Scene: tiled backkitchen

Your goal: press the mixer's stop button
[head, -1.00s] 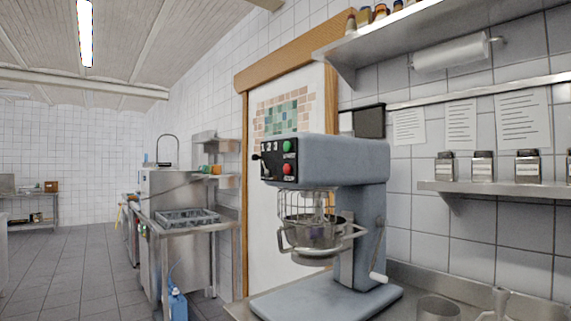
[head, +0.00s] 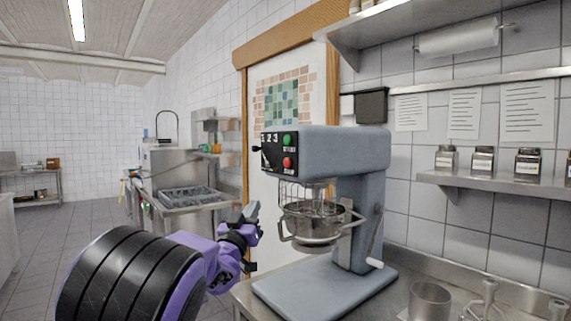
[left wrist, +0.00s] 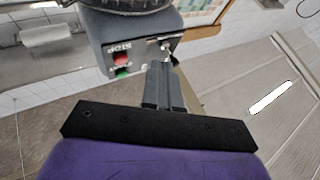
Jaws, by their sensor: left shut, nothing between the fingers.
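The blue-grey mixer (head: 335,142) stands on the metal counter, its bowl (head: 313,224) and wire whisk under the head. Its black control panel (head: 276,152) faces me, with a green button (head: 288,140) above the red stop button (head: 288,162). In the left wrist view the panel appears turned over, with the red button (left wrist: 122,57) marked STOP and the green one (left wrist: 122,72). My left gripper (head: 252,212) is shut and empty, left of the bowl and lower than the panel. In the left wrist view its fingertips (left wrist: 160,68) are apart from the buttons, pointing toward the panel's side.
A lever (head: 256,149) sticks out at the panel's left. A steel cup (head: 430,300) and other utensils stand on the counter at the front right. A shelf with several jars (head: 482,160) is on the right wall. A wooden-framed door (head: 290,80) is behind the mixer.

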